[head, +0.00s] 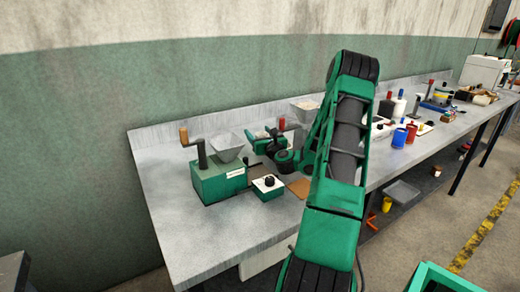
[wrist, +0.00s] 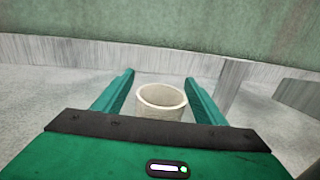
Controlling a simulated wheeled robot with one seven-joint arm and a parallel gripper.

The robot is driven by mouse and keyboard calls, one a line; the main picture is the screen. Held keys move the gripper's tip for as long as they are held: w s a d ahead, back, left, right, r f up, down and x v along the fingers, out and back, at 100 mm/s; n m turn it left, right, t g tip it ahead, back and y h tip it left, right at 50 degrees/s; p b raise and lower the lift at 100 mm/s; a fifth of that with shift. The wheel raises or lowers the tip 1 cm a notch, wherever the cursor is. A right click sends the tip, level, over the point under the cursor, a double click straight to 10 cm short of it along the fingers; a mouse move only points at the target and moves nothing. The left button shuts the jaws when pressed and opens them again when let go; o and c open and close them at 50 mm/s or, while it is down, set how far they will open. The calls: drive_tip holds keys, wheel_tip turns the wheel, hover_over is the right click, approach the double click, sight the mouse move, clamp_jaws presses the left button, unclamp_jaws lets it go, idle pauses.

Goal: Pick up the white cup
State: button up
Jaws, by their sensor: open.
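The white cup (wrist: 161,103) shows in the wrist view as an off-white, round, open-topped vessel. It stands upright on the grey worktop, between the two green fingers of my gripper (wrist: 161,80). The fingers are open, with gaps between them and the cup on both sides. The cup's lower part is hidden behind the gripper's dark front edge. In the head view my gripper (head: 262,136) is low over the bench behind the green mill, partly hidden by my arm. I cannot clearly make out the cup there.
A green hand-cranked mill (head: 218,180) with a grey hopper stands left of my gripper on the grey bench (head: 190,235). Several bottles and tools stand farther right. The bench's front left is clear.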

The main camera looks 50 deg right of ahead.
drive_tip(key=shift+w+d, duration=0.1)
drive_tip(key=c, duration=1.4)
drive_tip(key=shift+r, duration=0.1)
